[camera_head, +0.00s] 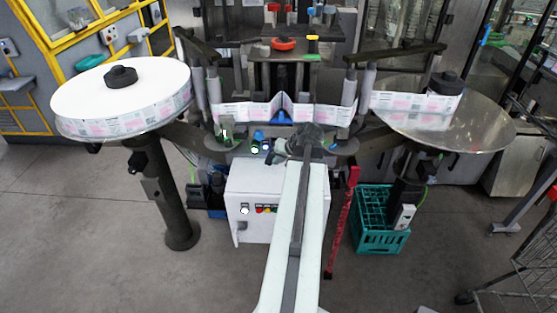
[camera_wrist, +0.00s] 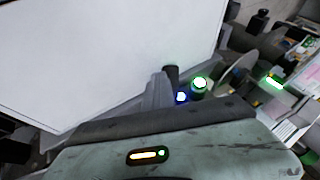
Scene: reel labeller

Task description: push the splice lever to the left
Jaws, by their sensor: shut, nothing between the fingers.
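My gripper (camera_head: 283,149) is at the far end of my pale arm, in front of the middle of the labeller, just right of its small lit buttons (camera_head: 258,140). It is shut and empty. In the wrist view my gripper (camera_wrist: 164,92) points toward a blue-lit button (camera_wrist: 181,97) and a green-lit button (camera_wrist: 199,83). A blue piece (camera_head: 281,117) sits at the centre of the label web, above my gripper. I cannot tell for certain which part is the splice lever; my arm and gripper hide some of the machine's middle.
A full label reel (camera_head: 120,88) is on the left, and a nearly bare reel plate (camera_head: 480,125) is on the right. A white control box (camera_head: 250,190) stands below the buttons. A red post (camera_head: 341,222) and a green crate (camera_head: 377,238) stand right of my arm.

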